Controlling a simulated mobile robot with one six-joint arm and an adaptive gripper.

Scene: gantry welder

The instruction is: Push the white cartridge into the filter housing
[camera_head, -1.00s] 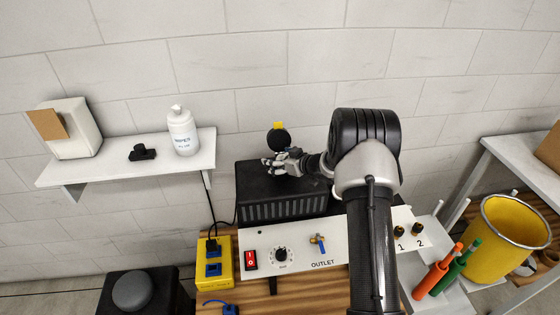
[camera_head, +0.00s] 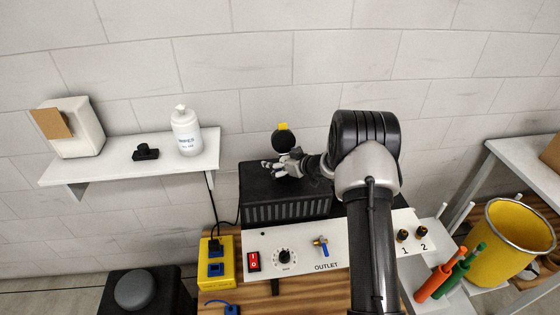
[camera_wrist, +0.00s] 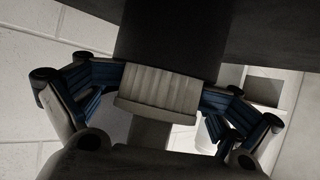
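In the wrist view a pale ridged block (camera_wrist: 158,88), which looks like the white cartridge, sits between the blue-padded fingers of my gripper (camera_wrist: 161,84). The fingers appear to touch it on both sides. Its upper end meets a dark round body (camera_wrist: 175,35), likely the filter housing; how deep it sits inside cannot be told. In the head view a black round part with a yellow top (camera_head: 282,139), likely the same housing, stands just above my gripper (camera_head: 272,166) at the wall side of the black box. The cartridge is not clear in the head view.
The black vented box (camera_head: 290,208) lies below my gripper, behind a white control panel (camera_head: 300,262). A shelf (camera_head: 110,172) with a white bottle (camera_head: 186,132) is at the left. A yellow bin (camera_head: 505,245) stands at the right.

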